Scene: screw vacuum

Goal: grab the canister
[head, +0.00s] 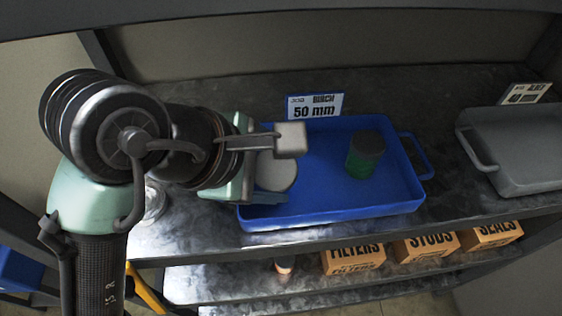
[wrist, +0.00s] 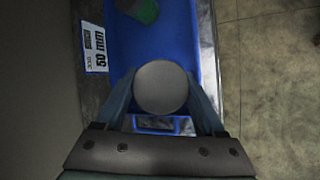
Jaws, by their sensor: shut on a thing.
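A pale grey canister with a round flat top (head: 276,171) is at the left end of the blue tray (head: 330,205). My gripper (head: 279,166) is shut on it, one finger on each side. In the wrist view, the round top (wrist: 161,88) sits between the two fingers of my gripper (wrist: 162,104). The canister's lower body is mostly hidden, so I cannot tell whether it rests on the tray. A green canister with a dark top (head: 366,154) stands apart in the right part of the tray.
A "50 mm" card (head: 315,106) stands behind the blue tray. A grey tray (head: 520,150) is to the right on the same shelf. Boxes marked filters (head: 352,261), studs (head: 427,246) and seals (head: 491,234) are on a lower shelf. An upper shelf edge crosses the top.

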